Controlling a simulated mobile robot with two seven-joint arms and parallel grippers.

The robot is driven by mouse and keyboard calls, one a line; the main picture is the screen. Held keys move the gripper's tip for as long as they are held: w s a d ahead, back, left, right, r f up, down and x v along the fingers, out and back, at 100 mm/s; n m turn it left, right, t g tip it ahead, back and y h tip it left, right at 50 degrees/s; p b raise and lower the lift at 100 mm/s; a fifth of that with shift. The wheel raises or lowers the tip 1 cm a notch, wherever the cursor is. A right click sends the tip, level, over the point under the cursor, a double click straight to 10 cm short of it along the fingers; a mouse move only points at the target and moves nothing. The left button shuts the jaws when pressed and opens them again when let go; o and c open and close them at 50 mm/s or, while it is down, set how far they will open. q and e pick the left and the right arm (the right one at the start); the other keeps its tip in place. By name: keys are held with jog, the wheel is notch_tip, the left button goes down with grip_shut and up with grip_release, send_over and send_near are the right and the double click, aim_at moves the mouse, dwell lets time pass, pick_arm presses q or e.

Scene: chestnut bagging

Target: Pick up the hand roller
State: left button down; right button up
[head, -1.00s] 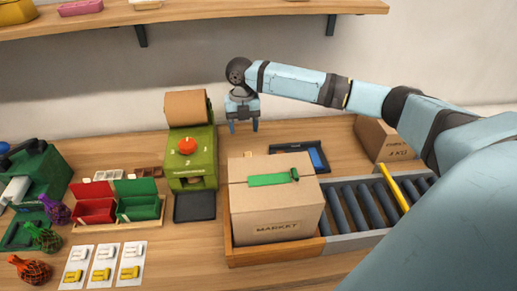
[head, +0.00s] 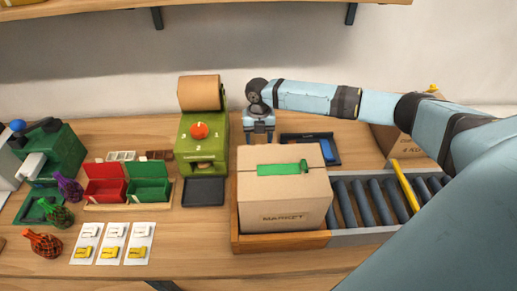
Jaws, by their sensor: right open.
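I cannot pick out the hand roller with certainty. A black tray (head: 333,160) with a blue piece (head: 327,151) lies behind the cardboard box (head: 285,212), partly hidden by it. My right gripper (head: 257,139) points down behind the box, left of that tray, with its fingers open. Its fingertips are close to the box's back edge in the picture, and I cannot tell whether anything lies between them. A green strip (head: 281,169) lies on the box top, with a small dark part at its right end. My left gripper is not in view.
The box sits in a wooden frame (head: 234,222) beside a roller conveyor (head: 372,203) with a yellow bar (head: 406,190). A green machine (head: 202,148) stands left of the gripper. Red and green bins (head: 150,190), net bags and label cards are further left. A shelf (head: 250,8) hangs above.

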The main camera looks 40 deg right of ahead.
aim_at(259, 142)
notch_tip(259, 142, down, 4)
jog(key=shift+r, duration=0.2)
jog(key=c, duration=1.1)
jog(key=shift+r, duration=0.15)
notch_tip(259, 142, up, 20)
jog(key=shift+f, duration=0.1)
